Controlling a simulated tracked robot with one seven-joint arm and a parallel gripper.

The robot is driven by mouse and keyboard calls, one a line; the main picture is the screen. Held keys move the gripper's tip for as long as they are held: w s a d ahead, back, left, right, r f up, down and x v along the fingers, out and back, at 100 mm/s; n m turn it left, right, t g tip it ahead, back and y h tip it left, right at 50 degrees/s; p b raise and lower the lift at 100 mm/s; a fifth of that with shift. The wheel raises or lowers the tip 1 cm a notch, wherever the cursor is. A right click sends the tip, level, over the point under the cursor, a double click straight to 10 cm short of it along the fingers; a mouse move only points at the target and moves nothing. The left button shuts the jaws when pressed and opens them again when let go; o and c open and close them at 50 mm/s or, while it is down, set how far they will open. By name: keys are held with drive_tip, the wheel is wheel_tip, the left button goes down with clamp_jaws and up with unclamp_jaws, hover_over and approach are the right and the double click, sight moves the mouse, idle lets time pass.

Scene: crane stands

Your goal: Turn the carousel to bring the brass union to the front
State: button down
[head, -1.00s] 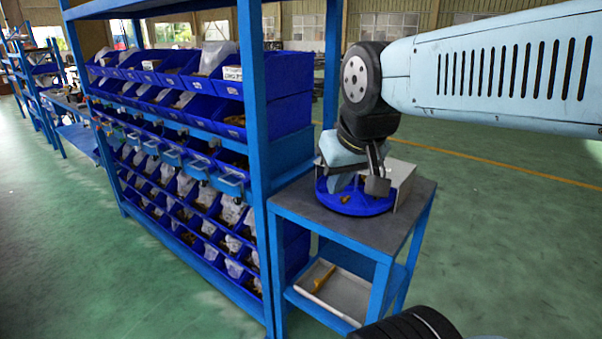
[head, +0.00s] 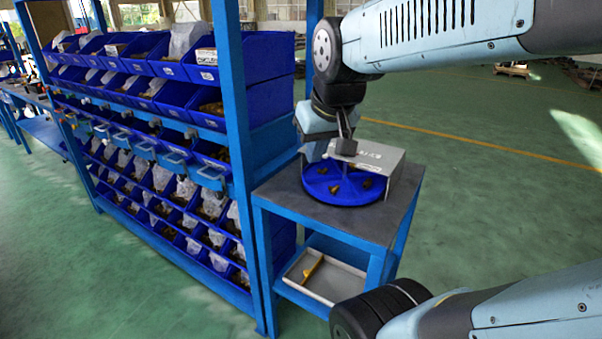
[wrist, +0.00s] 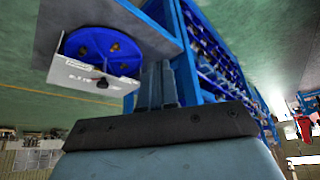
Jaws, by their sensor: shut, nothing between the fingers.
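The blue carousel (head: 340,187) lies flat on the grey table top, with several small brown-brass pieces on it; they are too small to tell which is the brass union. In the wrist view the carousel (wrist: 92,46) is at upper left, behind the panel (wrist: 85,78). My gripper (head: 346,146) is above the carousel's rear part, next to the panel, shut and empty. In the wrist view its fingers (wrist: 158,85) are together, to one side of the carousel. I cannot see contact with it.
The table (head: 290,196) has blue legs and a lower shelf with a grey tray (head: 318,278) holding a yellow-handled tool. A blue rack of bins (head: 165,130) stands close on the left. Open green floor (head: 480,200) lies to the right.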

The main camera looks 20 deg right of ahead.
drive_tip(key=w+d+f+m, duration=0.1)
drive_tip(key=w+d+f, duration=0.15)
drive_tip(key=w, duration=0.35)
drive_tip(key=w+d+f, duration=0.2)
drive_tip(key=w+d, duration=0.1)
drive_tip(key=w, duration=0.2)
drive_tip(key=m+g, duration=0.1)
approach(314, 184)
drive_tip(key=shift+h, duration=0.5)
drive_tip(key=shift+a+x, duration=0.2)
drive_tip(key=shift+x, duration=1.1)
drive_tip(key=shift+a+x, duration=0.2)
drive_tip(key=shift+x, duration=1.05)
drive_tip(key=shift+d, duration=0.1)
